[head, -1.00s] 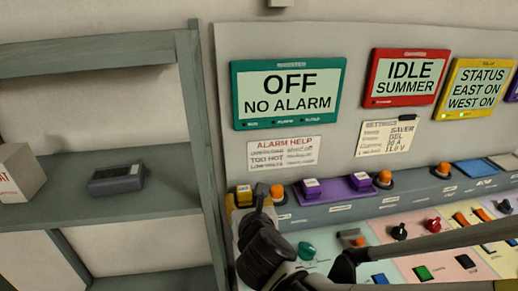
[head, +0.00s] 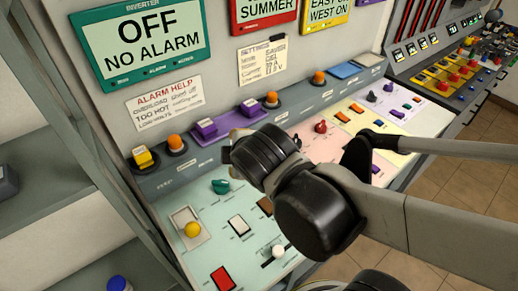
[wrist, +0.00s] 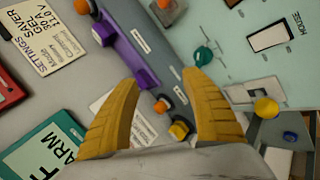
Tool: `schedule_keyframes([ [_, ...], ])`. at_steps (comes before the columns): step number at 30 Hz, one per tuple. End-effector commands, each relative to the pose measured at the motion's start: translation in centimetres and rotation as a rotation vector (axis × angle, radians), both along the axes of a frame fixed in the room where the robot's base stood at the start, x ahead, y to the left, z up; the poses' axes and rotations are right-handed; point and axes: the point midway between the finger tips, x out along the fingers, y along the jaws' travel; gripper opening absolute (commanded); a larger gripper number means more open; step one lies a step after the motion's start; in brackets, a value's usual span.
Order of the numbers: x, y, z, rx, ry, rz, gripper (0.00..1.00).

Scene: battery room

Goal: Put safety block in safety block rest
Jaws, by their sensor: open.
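Two purple blocks (head: 206,128) with pale tops stand on a purple strip (head: 228,125) along the same ledge. No readable label tells me which is the safety block or its rest. My gripper (wrist: 160,78) is open with two yellow ribbed fingers and nothing between them. In the wrist view the yellow block appears between the fingers, near their bases. In the head view my arm hides the gripper.
Orange buttons (head: 176,144) stand along the ledge beside the blocks. The sloped panel carries a teal knob (head: 221,186), a yellow ball knob (head: 192,229) and several switches. The INVERTER screen (head: 148,38) is on the wall above. A grey shelf (head: 45,180) stands at left.

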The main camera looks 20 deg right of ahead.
Motion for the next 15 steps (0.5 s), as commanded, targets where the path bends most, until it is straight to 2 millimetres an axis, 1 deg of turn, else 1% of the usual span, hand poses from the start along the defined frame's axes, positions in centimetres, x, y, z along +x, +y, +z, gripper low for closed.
schedule_keyframes([
  [1,-1.3,-1.8,-0.1,0.146,0.029,-0.163,0.55],
  [3,-3.0,-3.4,-0.1,0.350,0.064,-0.382,0.55],
  [6,-5.0,-4.7,-0.1,0.587,0.100,-0.642,0.55],
  [10,-6.7,-5.5,-0.1,0.781,0.126,-0.860,0.55],
  [12,-7.2,-5.6,-0.1,0.834,0.135,-0.920,0.55],
  [15,-7.4,-5.6,-0.1,0.863,0.138,-0.954,0.55],
])
